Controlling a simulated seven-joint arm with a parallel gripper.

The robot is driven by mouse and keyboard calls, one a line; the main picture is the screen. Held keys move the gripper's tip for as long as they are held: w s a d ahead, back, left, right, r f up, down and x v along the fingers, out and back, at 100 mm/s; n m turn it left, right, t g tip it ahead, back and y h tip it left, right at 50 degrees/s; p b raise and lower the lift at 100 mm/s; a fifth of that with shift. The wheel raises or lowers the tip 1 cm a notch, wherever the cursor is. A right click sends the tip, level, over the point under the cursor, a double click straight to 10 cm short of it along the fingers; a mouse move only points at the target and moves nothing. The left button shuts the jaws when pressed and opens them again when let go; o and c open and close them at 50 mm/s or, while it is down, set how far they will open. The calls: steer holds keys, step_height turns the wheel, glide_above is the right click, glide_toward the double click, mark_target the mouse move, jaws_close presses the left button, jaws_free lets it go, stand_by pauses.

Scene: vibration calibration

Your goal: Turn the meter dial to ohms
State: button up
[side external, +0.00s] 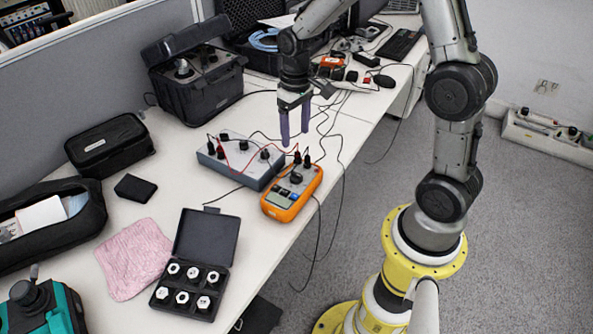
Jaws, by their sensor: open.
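The orange multimeter (279,208) lies on the white table near its right edge. Its dark dial (296,178) shows on its face, but the pointer's setting is too small to read. Dark leads are plugged into its far end. My gripper (294,140) points down above the meter's far end, with its two purple-grey fingers apart and nothing between them. It appears apart from the dial, though the exact height is hard to judge.
A grey-blue box (232,168) with knobs and cables stands left of the meter. An open black case (209,236) of white-topped pieces, a pink cloth (133,258) and a black equipment case (195,75) are also on the table. Loose cables hang over the right edge.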

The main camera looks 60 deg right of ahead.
mark_target(297, 174)
step_height(297, 174, down, 14)
steer(key=shift+s+d, duration=0.1)
stand_by(0.5)
jaws_close()
stand_by(0.3)
